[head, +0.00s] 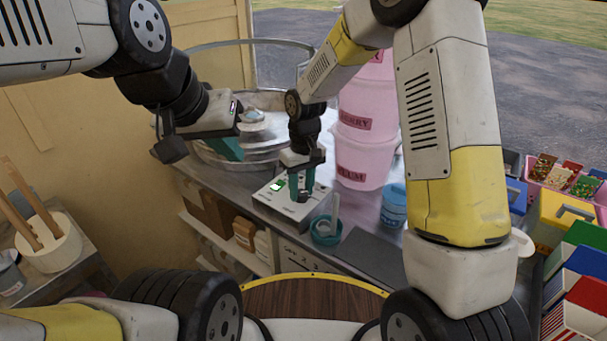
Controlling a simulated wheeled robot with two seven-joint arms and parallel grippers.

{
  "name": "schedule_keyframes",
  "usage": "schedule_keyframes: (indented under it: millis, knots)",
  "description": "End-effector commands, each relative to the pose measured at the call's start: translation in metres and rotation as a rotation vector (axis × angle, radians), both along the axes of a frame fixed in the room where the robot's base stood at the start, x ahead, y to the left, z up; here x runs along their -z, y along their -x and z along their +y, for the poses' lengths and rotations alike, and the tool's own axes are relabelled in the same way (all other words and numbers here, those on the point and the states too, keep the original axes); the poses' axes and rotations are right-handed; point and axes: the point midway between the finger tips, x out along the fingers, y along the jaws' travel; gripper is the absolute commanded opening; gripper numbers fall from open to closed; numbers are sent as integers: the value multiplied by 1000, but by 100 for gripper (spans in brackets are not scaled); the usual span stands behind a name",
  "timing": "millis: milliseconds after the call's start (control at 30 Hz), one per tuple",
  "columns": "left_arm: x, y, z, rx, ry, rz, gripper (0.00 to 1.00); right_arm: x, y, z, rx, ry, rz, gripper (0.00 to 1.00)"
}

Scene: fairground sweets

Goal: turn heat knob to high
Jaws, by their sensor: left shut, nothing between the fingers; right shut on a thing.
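My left gripper (229,149) is shut and empty, held over the near part of the metal pan (205,158), apart from the control box.
Stacked pink tubs (362,155) stand behind and right of my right gripper. A teal cup (325,232) with a pale stick and a blue tub (394,207) are on the counter to the right. Coloured boxes (566,215) and a pink topping tray fill the far right.

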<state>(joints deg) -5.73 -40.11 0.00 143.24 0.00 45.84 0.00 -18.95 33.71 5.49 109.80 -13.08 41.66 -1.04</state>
Motion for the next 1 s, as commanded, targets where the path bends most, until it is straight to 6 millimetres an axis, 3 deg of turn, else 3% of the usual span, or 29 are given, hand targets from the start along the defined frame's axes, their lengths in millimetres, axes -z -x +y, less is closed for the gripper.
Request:
schedule_keyframes:
  millis: [500,1000]
  knots:
    - [0,0,0,0,0,0,0,-1,-1,0,313,-2,-3,0]
    - [0,0,0,0,0,0,0,-1,-1,0,362,-2,-3,0]
